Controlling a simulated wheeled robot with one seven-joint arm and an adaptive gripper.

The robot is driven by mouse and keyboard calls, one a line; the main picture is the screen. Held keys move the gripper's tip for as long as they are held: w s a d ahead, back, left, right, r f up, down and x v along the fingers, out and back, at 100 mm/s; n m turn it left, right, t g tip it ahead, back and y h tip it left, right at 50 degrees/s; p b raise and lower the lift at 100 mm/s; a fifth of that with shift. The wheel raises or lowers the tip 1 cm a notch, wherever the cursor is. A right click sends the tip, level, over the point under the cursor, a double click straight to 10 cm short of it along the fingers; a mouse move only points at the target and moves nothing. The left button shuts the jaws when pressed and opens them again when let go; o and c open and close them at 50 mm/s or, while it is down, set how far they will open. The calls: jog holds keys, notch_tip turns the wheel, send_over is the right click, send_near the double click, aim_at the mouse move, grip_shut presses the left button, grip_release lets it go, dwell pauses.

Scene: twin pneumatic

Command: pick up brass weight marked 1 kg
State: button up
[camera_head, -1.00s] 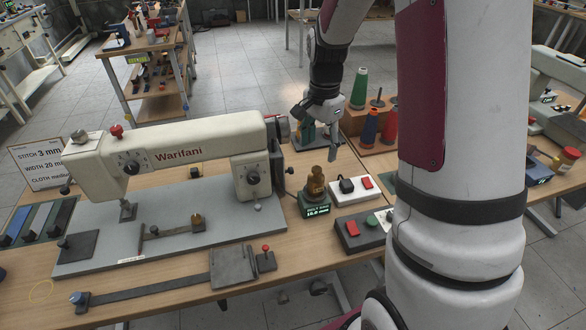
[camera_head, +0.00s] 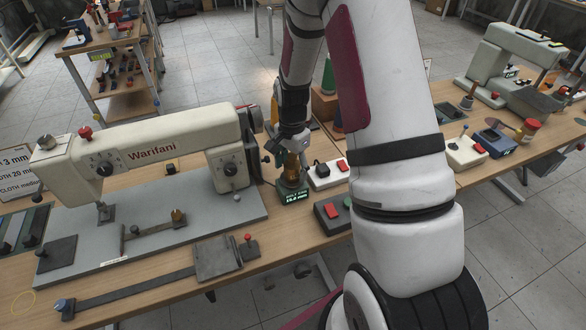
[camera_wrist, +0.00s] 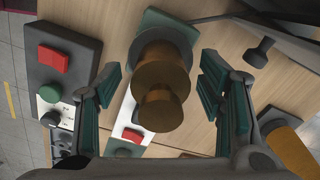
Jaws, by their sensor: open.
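The brass weight (camera_head: 291,170) stands upright on a small dark green scale (camera_head: 294,194) with a lit readout, on the wooden table beside the sewing machine. In the wrist view the brass weight (camera_wrist: 158,92) shows from above, its knob toward the camera. My gripper (camera_wrist: 163,95) is open, with one green-padded finger on each side of the weight and gaps between. In the head view my gripper (camera_head: 292,148) is directly over the weight, and partly covers its top. I cannot read any marking on the weight.
A sewing machine (camera_head: 150,150) stands left of the weight. A white switch box (camera_head: 327,174) and a dark box with red and green buttons (camera_head: 331,213) lie close on the right. A spool rack (camera_head: 323,103) stands behind.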

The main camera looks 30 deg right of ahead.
jog(key=shift+f, duration=0.8)
jog(key=shift+c, duration=0.4)
